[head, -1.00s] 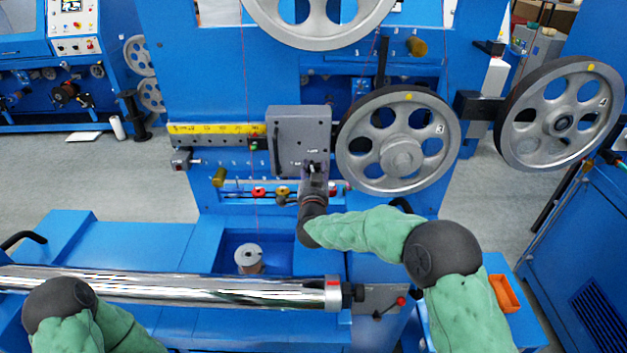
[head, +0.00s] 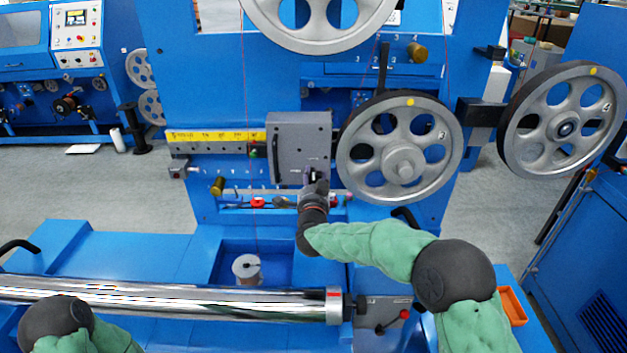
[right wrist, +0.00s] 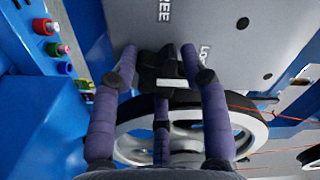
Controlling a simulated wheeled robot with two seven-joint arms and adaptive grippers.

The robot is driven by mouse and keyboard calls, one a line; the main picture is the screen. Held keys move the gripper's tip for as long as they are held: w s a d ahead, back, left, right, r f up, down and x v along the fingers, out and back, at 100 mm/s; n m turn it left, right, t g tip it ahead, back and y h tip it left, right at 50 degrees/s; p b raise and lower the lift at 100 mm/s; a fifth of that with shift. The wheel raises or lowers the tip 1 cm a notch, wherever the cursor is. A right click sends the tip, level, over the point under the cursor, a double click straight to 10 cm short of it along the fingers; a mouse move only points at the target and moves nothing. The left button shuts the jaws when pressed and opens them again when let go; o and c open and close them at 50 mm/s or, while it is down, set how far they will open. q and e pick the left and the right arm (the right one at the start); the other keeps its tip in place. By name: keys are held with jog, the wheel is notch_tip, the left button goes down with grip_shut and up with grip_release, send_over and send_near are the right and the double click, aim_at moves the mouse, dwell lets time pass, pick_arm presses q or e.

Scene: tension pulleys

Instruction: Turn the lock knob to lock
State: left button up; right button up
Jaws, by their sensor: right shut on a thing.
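The lock knob (right wrist: 158,66) is black with a white mark and sits on the grey plate (right wrist: 225,30) between the labels FREE and LOCK in the right wrist view. My right gripper (right wrist: 162,82) has its purple fingers closed around this knob. In the head view my right gripper (head: 316,182) is at the lower right of the grey plate (head: 290,135), and largely hides the knob. My left gripper is out of view; only part of the left arm shows at the lower left.
A spoked pulley wheel (head: 402,190) stands close to the right of my right gripper. Small coloured buttons (head: 258,202) lie to its left below the yellow scale (head: 215,135). A chrome roller (head: 200,304) crosses the front. A wire spool (head: 246,267) sits behind it.

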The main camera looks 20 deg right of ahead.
jog(key=o, duration=1.2)
jog(key=shift+d, duration=0.1)
jog(key=v, duration=1.2)
